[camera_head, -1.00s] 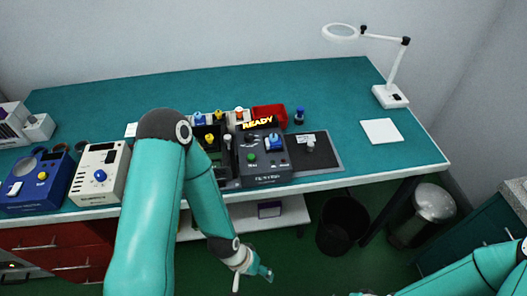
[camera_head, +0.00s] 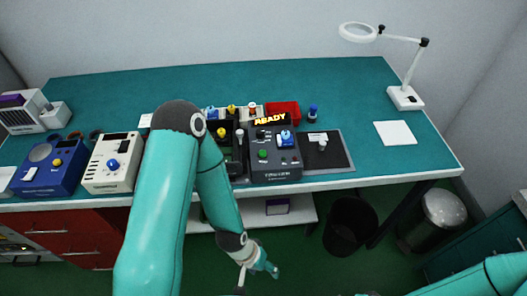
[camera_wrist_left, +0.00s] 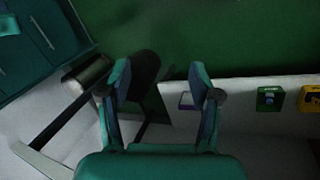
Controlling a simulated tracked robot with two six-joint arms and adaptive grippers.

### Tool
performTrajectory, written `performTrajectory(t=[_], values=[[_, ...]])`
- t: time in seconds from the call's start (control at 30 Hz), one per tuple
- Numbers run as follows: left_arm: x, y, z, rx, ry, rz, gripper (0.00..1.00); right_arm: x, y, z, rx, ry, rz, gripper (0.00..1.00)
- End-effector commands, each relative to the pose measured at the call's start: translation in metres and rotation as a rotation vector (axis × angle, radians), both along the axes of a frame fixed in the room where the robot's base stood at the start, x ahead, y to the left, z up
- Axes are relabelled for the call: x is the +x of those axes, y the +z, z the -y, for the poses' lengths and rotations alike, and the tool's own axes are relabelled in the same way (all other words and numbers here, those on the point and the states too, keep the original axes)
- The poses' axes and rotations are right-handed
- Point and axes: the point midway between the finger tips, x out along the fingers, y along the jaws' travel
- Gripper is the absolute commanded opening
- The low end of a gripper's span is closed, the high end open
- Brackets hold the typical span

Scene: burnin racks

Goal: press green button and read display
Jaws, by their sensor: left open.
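A dark grey device (camera_head: 277,174) stands near the table's front edge in the head view. It has a green button (camera_head: 263,154) on its left half and a blue switch (camera_head: 286,139) to the right. Its lit display (camera_head: 270,119) appears to read READY in yellow letters, slightly blurred. My left gripper (camera_head: 264,264) hangs below and in front of the table edge, well apart from the device. In the left wrist view, its two fingers (camera_wrist_left: 160,85) are spread with nothing between them. My right arm enters at the lower right; its gripper is out of frame.
A blue device (camera_head: 50,178) and a cream device (camera_head: 107,176) stand on the left of the green table (camera_head: 290,85). A red bin (camera_head: 284,110) is behind the dark device. A magnifier lamp (camera_head: 404,98) and white pad (camera_head: 395,133) are at right. A lower shelf (camera_head: 300,212) is below.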

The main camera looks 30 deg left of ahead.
Motion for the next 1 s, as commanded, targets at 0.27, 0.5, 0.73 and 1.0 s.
performTrajectory(t=[0.27,0.5,0.73,1.0], values=[[0.0,0.0,0.0,0.0,0.0,0.0,0.16,0.0,0.0,0.0,0.0,0.0,0.0,0.55],[0.0,0.0,0.0,0.0,0.0,0.0,0.0,0.0,0.0,0.0,0.0,0.0,0.0,0.55],[0.0,0.0,0.0,0.0,0.0,0.0,0.0,0.0,0.0,0.0,0.0,0.0,0.0,0.55],[0.0,0.0,0.0,0.0,0.0,0.0,0.0,0.0,0.0,0.0,0.0,0.0,0.0,0.55]])
